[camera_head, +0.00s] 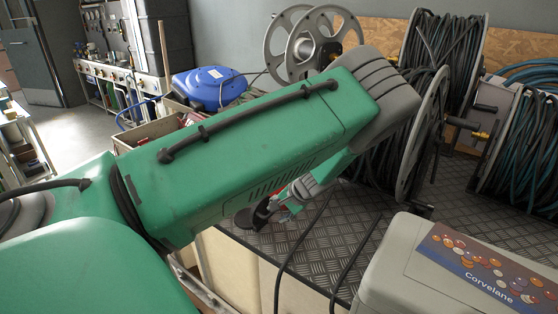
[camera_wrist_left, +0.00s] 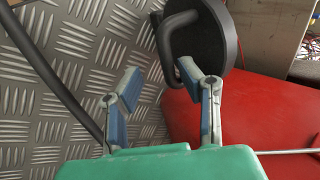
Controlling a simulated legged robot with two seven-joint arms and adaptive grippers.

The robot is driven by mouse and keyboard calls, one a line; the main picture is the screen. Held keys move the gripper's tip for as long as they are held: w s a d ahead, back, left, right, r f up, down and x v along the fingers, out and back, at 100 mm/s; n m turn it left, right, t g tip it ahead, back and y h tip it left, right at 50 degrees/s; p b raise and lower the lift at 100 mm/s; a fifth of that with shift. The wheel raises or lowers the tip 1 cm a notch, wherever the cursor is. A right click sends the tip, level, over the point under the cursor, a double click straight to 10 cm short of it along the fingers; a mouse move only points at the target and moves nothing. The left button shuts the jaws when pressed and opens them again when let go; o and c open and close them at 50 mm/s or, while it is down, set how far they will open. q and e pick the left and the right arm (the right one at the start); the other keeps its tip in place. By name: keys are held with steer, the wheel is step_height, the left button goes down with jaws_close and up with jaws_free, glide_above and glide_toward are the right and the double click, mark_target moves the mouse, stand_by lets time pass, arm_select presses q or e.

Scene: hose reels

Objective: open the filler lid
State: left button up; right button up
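A dark round lid (camera_wrist_left: 212,42) with a curved bar handle shows at the top of the left wrist view, at the edge of a red surface (camera_wrist_left: 240,105). My left gripper (camera_wrist_left: 160,73) is open, its two grey-blue fingers spread apart with nothing between them. The right fingertip is close to the lid's handle; I cannot tell whether they touch. In the head view my left gripper (camera_head: 285,203) shows small below my green forearm, beside a dark round piece (camera_head: 248,220). The forearm hides much of the red body. My right gripper is out of view.
A checker-plate surface (camera_head: 330,235) carries hose reels (camera_head: 437,120) at the right. A grey case (camera_head: 425,265) stands at front right. A dark hose (camera_head: 297,245) crosses the plate near the gripper. A blue reel (camera_head: 210,87) sits behind my forearm.

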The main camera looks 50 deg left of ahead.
arm_select(q)
steer(key=shift+w+r, duration=0.1)
steer(key=shift+w, duration=0.1)
steer(key=shift+w+d+r, duration=0.15)
steer(key=shift+d+r, duration=0.05)
steer(key=shift+r, duration=0.2)
steer(key=s+v, duration=0.1)
steer(key=v, duration=0.9)
steer(key=shift+w+d+r, duration=0.3)
steer(key=shift+d, duration=0.05)
steer(key=shift+a, duration=0.1)
